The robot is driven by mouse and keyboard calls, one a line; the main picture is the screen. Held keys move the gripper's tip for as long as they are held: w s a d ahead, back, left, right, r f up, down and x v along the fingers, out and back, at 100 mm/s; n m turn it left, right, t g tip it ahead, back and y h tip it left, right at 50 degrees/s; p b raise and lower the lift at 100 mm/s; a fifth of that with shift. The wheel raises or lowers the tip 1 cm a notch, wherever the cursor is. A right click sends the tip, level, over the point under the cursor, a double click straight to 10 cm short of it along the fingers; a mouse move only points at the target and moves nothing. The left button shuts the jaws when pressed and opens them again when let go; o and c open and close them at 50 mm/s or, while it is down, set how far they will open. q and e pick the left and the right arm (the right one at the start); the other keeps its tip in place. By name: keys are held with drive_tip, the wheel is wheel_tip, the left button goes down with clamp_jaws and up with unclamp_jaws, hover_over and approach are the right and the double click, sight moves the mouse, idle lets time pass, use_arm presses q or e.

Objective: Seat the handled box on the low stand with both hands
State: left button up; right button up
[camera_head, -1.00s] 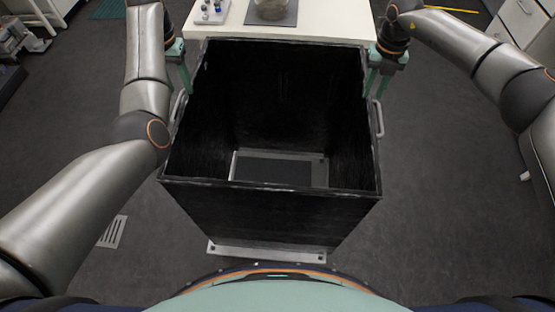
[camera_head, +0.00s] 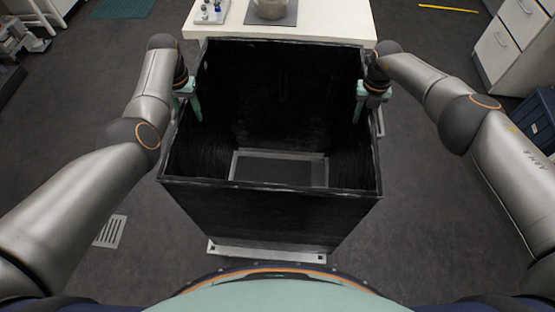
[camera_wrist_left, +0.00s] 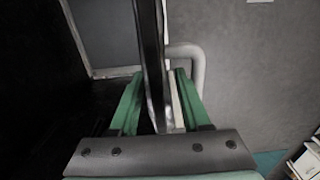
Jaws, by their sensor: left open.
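The black open-topped handled box (camera_head: 270,215) fills the middle of the head view, upright, with grey tube handles on its sides. A light-grey edge of the low stand (camera_head: 266,252) shows under its near side; I cannot tell whether the box is seated. My left gripper (camera_head: 194,104) is open at the box's left rim. In the left wrist view, its green fingers (camera_wrist_left: 155,100) straddle the box wall, with the handle (camera_wrist_left: 198,65) beside the right finger. My right gripper (camera_head: 361,103) is at the right rim, one finger inside the box; its other finger is hidden.
White drawers (camera_head: 505,45) and a blue bin (camera_head: 537,120) are at the right. Grey floor is open on both sides.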

use_arm(q)
drive_tip(key=c, duration=0.4)
use_arm(e)
drive_tip(key=c, duration=0.4)
use_arm(q)
clamp_jaws()
use_arm(e)
clamp_jaws()
idle(0.3)
use_arm(q)
drive_tip(key=shift+w+r, duration=0.15)
drive_tip(key=shift+r, duration=0.05)
use_arm(e)
drive_tip(key=shift+w+r, duration=0.15)
drive_tip(key=shift+r, duration=0.1)
